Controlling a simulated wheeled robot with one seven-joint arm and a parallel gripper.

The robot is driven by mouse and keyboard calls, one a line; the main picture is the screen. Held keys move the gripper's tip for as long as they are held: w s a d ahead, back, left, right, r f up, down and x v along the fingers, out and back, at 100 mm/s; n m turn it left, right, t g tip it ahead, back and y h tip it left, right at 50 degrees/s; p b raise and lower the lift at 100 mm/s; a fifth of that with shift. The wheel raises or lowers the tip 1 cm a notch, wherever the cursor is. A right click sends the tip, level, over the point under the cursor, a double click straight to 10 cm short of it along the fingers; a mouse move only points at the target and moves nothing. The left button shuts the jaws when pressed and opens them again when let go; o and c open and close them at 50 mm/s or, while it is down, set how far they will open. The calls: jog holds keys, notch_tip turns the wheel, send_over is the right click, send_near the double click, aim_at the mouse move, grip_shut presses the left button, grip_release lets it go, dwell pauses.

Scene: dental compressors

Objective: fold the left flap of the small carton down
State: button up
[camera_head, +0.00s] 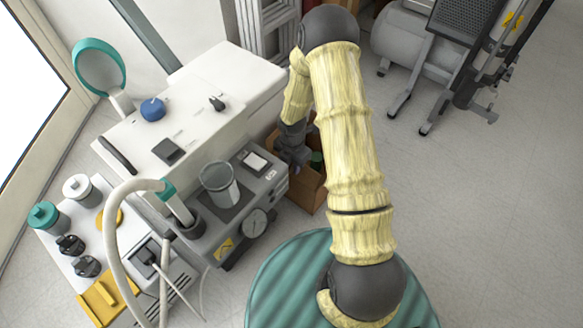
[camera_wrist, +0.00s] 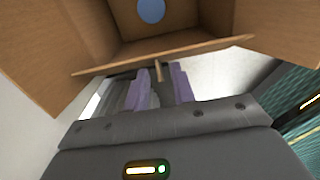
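The small brown carton (camera_head: 308,190) stands on the floor beside the grey machine, partly hidden by my arm in the head view. In the wrist view its open mouth fills the top, with one flap (camera_wrist: 38,60) spread at left, another (camera_wrist: 285,32) at right, and a near edge or flap (camera_wrist: 110,66) running across. A blue round thing (camera_wrist: 151,10) shows inside. My gripper (camera_wrist: 161,75) has its two purple-padded fingers apart, with their tips at that near edge. Whether they touch it I cannot tell. In the head view my gripper (camera_head: 292,148) is at the carton's left side.
The white and grey machine (camera_head: 215,100) with a glass beaker (camera_head: 219,184) and a gauge stands close on the carton's left. A teal ribbed round surface (camera_head: 285,285) is in front. A compressor on a stand (camera_head: 415,45) is at the back right. The right floor is clear.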

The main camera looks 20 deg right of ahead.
grip_shut()
